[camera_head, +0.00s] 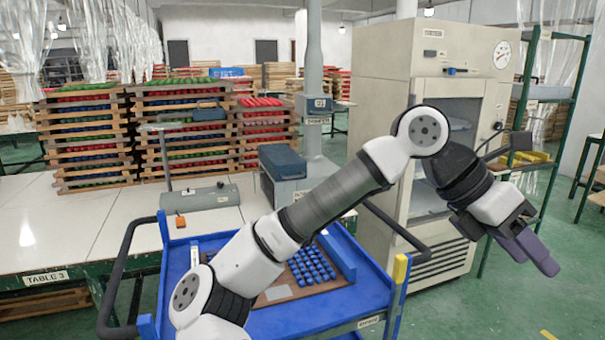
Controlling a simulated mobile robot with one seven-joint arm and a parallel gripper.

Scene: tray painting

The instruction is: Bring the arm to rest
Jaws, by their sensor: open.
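My arm reaches up from the bottom of the view, bends at a high elbow joint, and comes down on the right. My gripper (538,262) hangs out to the right, in front of the tall beige cabinet, pointing down and right over the green floor. Its purple-grey fingers hold nothing that I can see. It touches nothing in view and is well away from the blue cart. The lower part of my arm hides part of the cart and of the tray on it.
A blue cart (345,322) carries a tray with rows of blue pieces (312,265). A beige cabinet (381,75) stands behind my arm. A white-topped table (80,225) is at left, with stacked trays (90,140) of coloured pieces. A green rack (524,80) stands at right. Floor below my gripper is clear.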

